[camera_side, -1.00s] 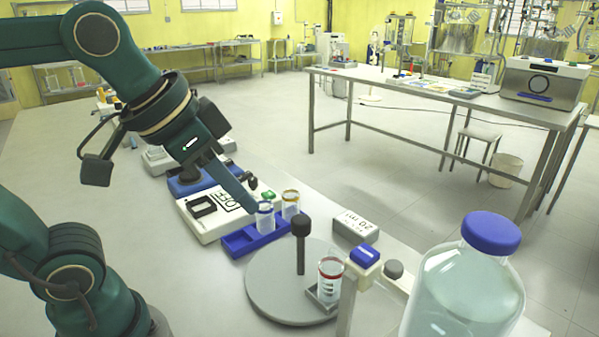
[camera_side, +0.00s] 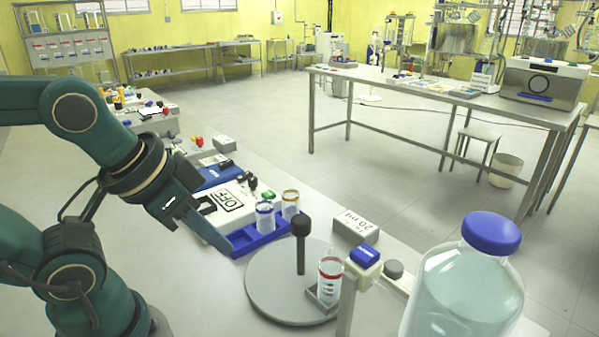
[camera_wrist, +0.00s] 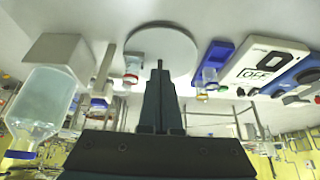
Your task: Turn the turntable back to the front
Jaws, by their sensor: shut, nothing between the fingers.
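The turntable (camera_side: 268,288) is a round grey disc. A dark post with a black knob (camera_side: 301,224) stands up from it. A glass with a red band (camera_side: 331,268) sits in a small grey holder at the disc's right edge. My gripper (camera_side: 229,249) is shut and empty, with its tip low to the left of the disc, near the blue rack's left end. In the wrist view my gripper (camera_wrist: 159,66) overlaps the turntable (camera_wrist: 172,42) in the picture; whether they touch cannot be told. The glass (camera_wrist: 131,77) shows at the disc's left edge there.
A blue rack (camera_side: 262,238) holds two glasses just behind the turntable. A white device marked OFF (camera_side: 205,226) stands beyond it. A blue-topped post (camera_side: 364,256), a grey 20 ml block (camera_side: 356,229) and a large blue-capped bottle (camera_side: 465,285) stand to the right.

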